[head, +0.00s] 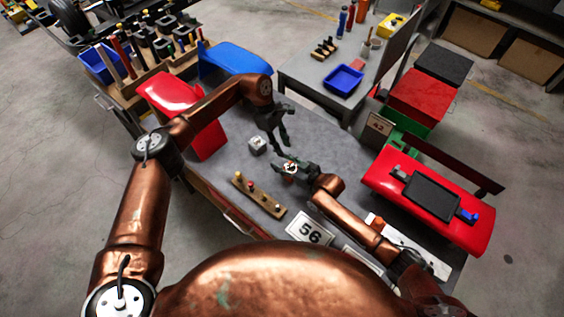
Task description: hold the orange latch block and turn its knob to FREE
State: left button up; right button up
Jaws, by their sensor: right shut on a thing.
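The orange latch block (290,169) is small in the head view, with a pale top and an orange-red side. It sits between the fingers of my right gripper (292,167), which is shut on it above the grey bench top. The fingers hide much of the block, and its knob setting is too small to read. My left gripper (281,146) hangs fingers down just behind and above the block. Its fingers look apart with nothing between them.
A pale grey block (257,145) stands left of the grippers. A wooden peg strip (258,195) and a "56" card (309,230) lie nearer me. Red kart bodywork (208,139) bounds the bench at left, and a red panel with a dark tray (432,194) at right.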

jog(key=c, duration=0.6)
grip_shut()
